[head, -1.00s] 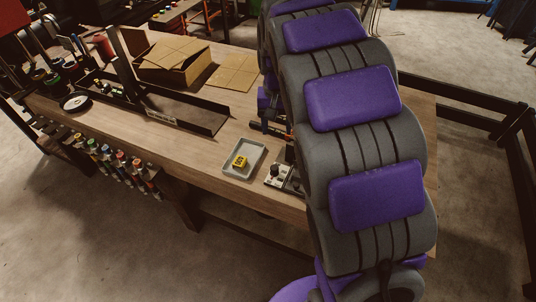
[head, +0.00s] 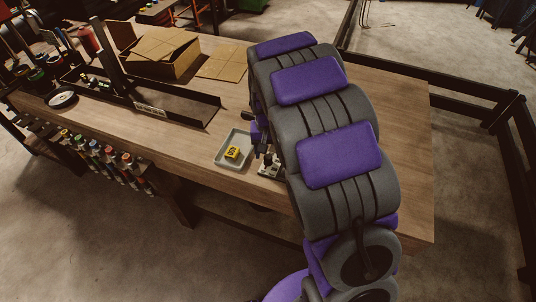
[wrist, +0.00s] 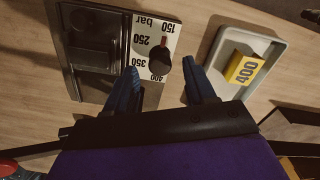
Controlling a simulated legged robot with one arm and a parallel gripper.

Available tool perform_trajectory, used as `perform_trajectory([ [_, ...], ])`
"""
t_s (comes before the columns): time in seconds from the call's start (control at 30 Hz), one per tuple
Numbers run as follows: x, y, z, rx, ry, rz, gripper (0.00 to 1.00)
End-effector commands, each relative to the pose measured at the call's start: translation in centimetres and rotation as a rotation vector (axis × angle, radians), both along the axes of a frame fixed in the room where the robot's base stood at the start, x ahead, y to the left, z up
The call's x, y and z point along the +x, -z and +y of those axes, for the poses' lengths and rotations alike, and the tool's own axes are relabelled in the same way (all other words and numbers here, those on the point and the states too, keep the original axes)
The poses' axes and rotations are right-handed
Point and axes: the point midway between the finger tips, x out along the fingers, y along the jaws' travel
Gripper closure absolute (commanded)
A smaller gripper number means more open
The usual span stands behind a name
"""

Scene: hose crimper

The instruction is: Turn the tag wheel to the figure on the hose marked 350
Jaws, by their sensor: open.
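The dial plate (wrist: 143,48) is white and printed with 150, 250, 350, 400 and "bar". On it stands a dark round knob (wrist: 161,64) with a reddish mark at its upper end, nearest the 150. My gripper (wrist: 160,77) is open, with one blue finger on each side of the knob's near end in the wrist view; whether they touch it I cannot tell. A yellow block marked 400 (wrist: 243,68) lies in a grey tray (wrist: 215,52) to the right. No hose marked 350 can be made out.
A dark device with a clear-looking cover (wrist: 95,40) adjoins the plate on the left. In the head view, a black channel (head: 180,112) and an open cardboard box (head: 160,65) stand farther back on the wooden bench (head: 395,130). The bench's right part is clear.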

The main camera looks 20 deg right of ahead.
Motion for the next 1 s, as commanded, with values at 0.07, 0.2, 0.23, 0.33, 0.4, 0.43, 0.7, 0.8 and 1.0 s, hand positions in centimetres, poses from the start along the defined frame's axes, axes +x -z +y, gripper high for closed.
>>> perform_trajectory([
  [0.07, -0.03, 0.81, 0.01, 0.000, 0.000, 0.001, 0.45],
  [0.2, -0.03, 1.41, 0.01, 0.000, 0.000, 0.001, 0.45],
  [0.23, -0.02, 1.45, 0.01, 0.000, 0.000, 0.000, 0.45],
  [0.33, -0.01, 1.49, 0.00, 0.000, 0.000, 0.000, 0.45],
  [0.4, 0.00, 1.48, 0.00, 0.000, 0.000, 0.000, 0.45],
  [0.43, -0.01, 1.49, -0.01, 0.000, 0.000, 0.000, 0.45],
  [0.7, 0.00, 1.49, -0.01, 0.000, 0.000, 0.000, 0.66],
  [0.8, 0.00, 1.49, 0.00, 0.000, 0.000, 0.000, 0.76],
  [1.0, 0.01, 1.49, 0.01, 0.000, 0.000, 0.000, 0.95],
])
